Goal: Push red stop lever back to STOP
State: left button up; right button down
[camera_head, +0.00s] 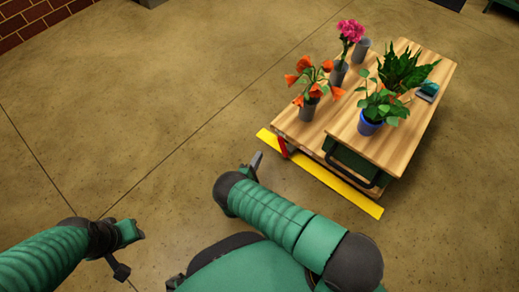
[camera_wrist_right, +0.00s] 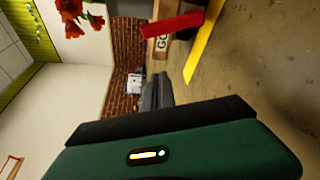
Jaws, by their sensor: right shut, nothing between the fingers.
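The red stop lever (camera_head: 283,147) sits at the near left corner of the wooden bench (camera_head: 405,148). In the right wrist view the red lever (camera_wrist_right: 172,25) lies at the top, beside a pale plate (camera_wrist_right: 162,44) with partly hidden lettering that seems to read GO. My right gripper (camera_head: 256,160) is just left of the lever, apart from it. Its fingers (camera_wrist_right: 156,88) are shut and empty in the wrist view.
A yellow strip (camera_head: 345,190) runs along the bench's near edge. Orange flowers (camera_head: 311,84) in a grey vase stand above the lever. Pink flowers (camera_head: 351,31), a blue pot (camera_head: 370,124) and leafy plants fill the top. The floor to the left is clear.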

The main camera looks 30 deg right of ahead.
dwell(0.3)
jog(key=b+x, duration=0.2)
jog(key=x, duration=0.1)
jog(key=b+x, duration=0.2)
jog(key=x, duration=0.1)
jog(key=b+x, duration=0.2)
jog(key=x, duration=0.2)
jog(key=shift+d+f, duration=0.1)
jog(key=shift+f, duration=0.25)
jog(key=s+r, duration=0.1)
jog(key=s+d+r, duration=0.1)
jog(key=s, duration=0.1)
jog(key=shift+s+d+r, duration=0.1)
jog(key=shift+s+r, duration=0.05)
jog(key=shift+s, duration=0.15)
